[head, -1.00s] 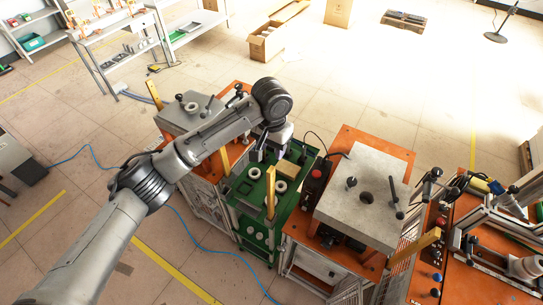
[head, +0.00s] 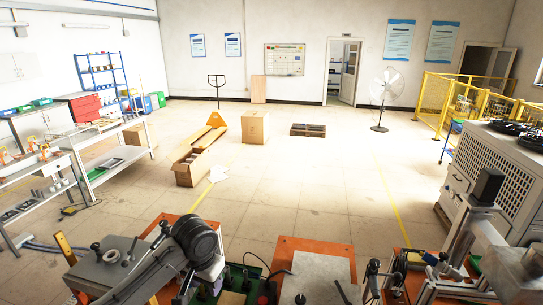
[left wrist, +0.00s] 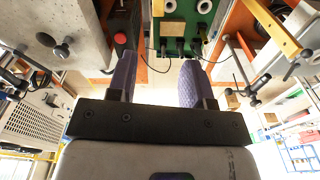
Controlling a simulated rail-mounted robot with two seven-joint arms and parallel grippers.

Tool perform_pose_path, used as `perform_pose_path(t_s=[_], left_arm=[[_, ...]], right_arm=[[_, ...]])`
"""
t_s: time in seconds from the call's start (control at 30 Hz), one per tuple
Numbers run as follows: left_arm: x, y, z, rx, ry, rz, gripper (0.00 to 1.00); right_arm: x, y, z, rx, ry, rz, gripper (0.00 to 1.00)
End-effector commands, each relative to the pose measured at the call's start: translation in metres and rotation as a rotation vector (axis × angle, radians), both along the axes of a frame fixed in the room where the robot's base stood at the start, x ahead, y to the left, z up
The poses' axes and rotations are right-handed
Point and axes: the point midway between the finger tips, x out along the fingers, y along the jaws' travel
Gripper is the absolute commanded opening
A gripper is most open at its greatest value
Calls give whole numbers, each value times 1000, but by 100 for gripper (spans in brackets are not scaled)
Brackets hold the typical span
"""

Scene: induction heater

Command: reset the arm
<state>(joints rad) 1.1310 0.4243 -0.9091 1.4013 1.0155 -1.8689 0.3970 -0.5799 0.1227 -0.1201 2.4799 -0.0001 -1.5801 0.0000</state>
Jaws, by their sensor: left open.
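My left arm enters the head view from the lower left, its dark round joint (head: 195,237) above the green cart (head: 232,297). My left gripper shows in the left wrist view (left wrist: 158,75), with two purple-grey fingers spread apart and nothing between them. The green cart top (left wrist: 183,8) lies beyond the fingertips in that view. In the head view the fingers are largely hidden at the bottom behind the arm. My right gripper is not in view.
Orange-framed machines with grey plates stand left (head: 105,272) and right (head: 318,275) of the cart. More machinery (head: 440,268) is at the lower right. Cardboard boxes (head: 255,127), a pallet (head: 308,130) and a fan (head: 387,85) stand farther back. The middle floor is open.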

Motion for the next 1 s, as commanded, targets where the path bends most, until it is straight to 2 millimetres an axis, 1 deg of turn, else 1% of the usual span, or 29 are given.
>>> perform_pose_path(t_s=[0.07,0.13,0.17,0.2,0.23,0.33,0.4,0.5,0.6,0.7,0.8,0.87,0.97,1.0], left_arm=[[10,-3,10,42,-120,-87,46],[16,-10,28,78,-246,-166,46],[18,-13,39,89,-303,-195,46],[20,-16,55,103,-382,-229,46],[21,-19,67,111,-435,-251,46],[20,-28,105,127,-594,-303,46],[17,-34,131,135,-698,-330,46],[5,-43,162,135,-847,-360,46],[-11,-46,179,122,-968,-364,46],[-29,-44,184,98,-1054,-344,46],[-48,-37,179,70,-1106,-303,46],[-60,-31,172,50,-1124,-267,46],[-84,-16,153,16,-1127,-192,46],[-94,-10,143,4,-1117,-159,46]], right_arm=[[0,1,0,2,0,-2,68],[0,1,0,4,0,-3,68],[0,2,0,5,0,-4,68],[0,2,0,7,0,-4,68],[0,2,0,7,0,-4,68],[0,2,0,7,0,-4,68],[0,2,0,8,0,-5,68],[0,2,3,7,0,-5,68],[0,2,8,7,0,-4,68],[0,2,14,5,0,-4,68],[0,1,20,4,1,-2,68],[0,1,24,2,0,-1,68],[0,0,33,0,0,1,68],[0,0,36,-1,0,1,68]])
